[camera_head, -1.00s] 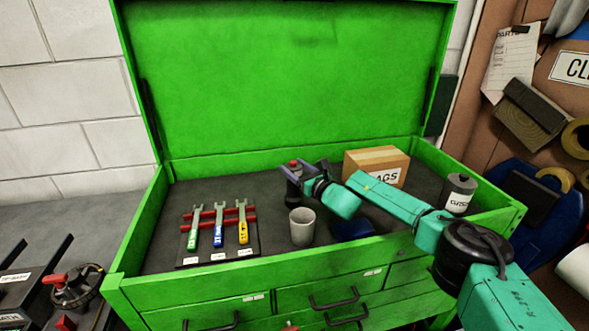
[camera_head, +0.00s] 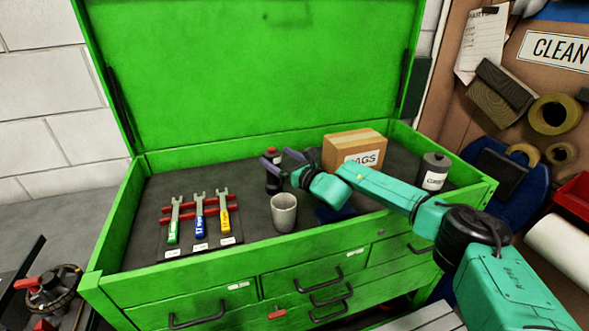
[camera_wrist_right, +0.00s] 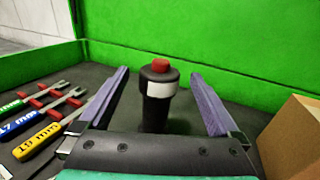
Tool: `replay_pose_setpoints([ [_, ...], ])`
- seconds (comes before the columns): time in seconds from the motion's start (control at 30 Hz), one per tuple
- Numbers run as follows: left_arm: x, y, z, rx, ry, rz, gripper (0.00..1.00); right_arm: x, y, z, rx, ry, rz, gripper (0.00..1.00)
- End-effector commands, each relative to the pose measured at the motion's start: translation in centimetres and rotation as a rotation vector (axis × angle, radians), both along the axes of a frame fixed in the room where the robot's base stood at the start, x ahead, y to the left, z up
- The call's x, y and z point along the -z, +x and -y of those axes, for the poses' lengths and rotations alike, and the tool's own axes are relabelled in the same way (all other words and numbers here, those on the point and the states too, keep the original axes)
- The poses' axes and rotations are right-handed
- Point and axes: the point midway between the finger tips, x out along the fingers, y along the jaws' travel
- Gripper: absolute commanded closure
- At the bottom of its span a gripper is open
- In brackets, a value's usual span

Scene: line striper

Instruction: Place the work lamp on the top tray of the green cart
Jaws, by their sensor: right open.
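The work lamp appears to be the upright black cylinder with a red cap and pale band (camera_head: 273,183), standing on the dark floor of the green cart's open top tray (camera_head: 108,238). It also shows in the right wrist view (camera_wrist_right: 158,102), upright between the two purple fingers. My right gripper (camera_head: 277,157) is open, its fingers on either side of the lamp with gaps visible in the wrist view (camera_wrist_right: 160,80). Whether the fingertips reach past the lamp is hard to tell. My left gripper is not in view.
A grey cup (camera_head: 284,213) stands just in front of the lamp. A cardboard box (camera_head: 355,148) is to its right, and a dark canister (camera_head: 435,172) farther right. Several labelled wrenches (camera_head: 199,218) lie on a red rack at left. The raised green lid (camera_head: 250,75) stands behind.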

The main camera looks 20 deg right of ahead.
Motion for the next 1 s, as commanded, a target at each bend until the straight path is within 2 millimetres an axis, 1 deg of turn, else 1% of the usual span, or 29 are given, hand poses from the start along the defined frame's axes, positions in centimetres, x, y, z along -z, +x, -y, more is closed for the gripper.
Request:
replay_pose_setpoints([
  [0.03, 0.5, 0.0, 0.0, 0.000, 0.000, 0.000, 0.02, 0.5, -0.9, 0.5, 0.002, 0.003, -0.004, 0.02],
  [0.3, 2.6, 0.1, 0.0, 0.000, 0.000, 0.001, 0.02, 0.6, -6.3, 2.7, 0.002, 0.000, -0.004, 0.02],
  [0.4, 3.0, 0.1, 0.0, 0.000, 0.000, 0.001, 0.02, 0.4, -7.6, 3.3, 0.002, 0.000, -0.002, 0.02],
  [0.53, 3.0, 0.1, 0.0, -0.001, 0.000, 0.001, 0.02, 0.1, -8.3, 3.4, -0.001, -0.001, -0.001, 0.02],
  [1.0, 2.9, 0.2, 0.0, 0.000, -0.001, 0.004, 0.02, 0.0, -8.3, 3.4, 0.000, 0.000, -0.001, 0.02],
])
